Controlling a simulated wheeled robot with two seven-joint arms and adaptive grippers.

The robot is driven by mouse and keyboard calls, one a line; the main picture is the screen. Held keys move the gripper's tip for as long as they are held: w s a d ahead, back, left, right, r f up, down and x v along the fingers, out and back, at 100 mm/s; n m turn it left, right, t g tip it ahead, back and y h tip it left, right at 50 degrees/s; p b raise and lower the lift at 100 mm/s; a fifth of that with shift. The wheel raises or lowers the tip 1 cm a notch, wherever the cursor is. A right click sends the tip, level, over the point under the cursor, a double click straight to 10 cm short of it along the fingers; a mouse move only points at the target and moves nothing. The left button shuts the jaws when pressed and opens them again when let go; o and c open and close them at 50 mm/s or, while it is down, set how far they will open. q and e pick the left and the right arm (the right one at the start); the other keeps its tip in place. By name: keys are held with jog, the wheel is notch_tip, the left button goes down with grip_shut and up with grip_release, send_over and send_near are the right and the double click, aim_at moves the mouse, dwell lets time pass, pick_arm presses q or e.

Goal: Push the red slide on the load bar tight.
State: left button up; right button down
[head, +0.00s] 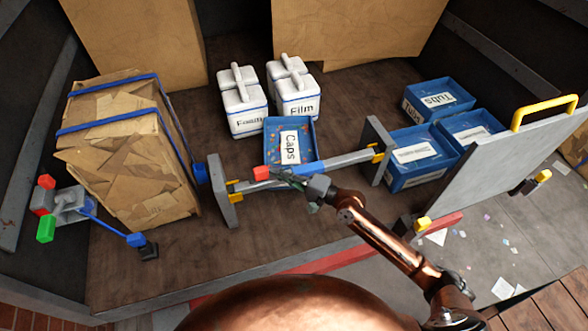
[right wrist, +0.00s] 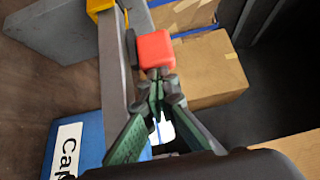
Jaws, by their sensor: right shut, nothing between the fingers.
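The load bar (head: 330,163) spans between two grey upright plates, with a blue sleeve in its middle and a grey rod at its left part. The red slide (head: 261,173) is on the bar's left part, near the left plate; it also shows in the right wrist view (right wrist: 155,49). My right gripper (head: 280,174) is shut and empty, just right of the red slide. In the right wrist view its green fingertips (right wrist: 157,85) are together at the slide's near side, touching or almost touching it. My left gripper is not in view.
A blue Caps crate (head: 271,129) stands right behind the bar. White Foam (head: 243,112) and Film (head: 297,97) boxes stand farther back. Blue tubs (head: 438,98) are at the right. A strapped cardboard stack (head: 130,150) stands left of the left plate (head: 222,190).

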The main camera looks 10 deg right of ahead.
jog(key=w+d+b+v, duration=0.1)
jog(key=w+b+v, duration=0.1)
jog(key=b+v, duration=0.7)
jog(key=v, duration=0.4)
jog(key=shift+w+d, duration=0.2)
jog(key=shift+d, duration=0.1)
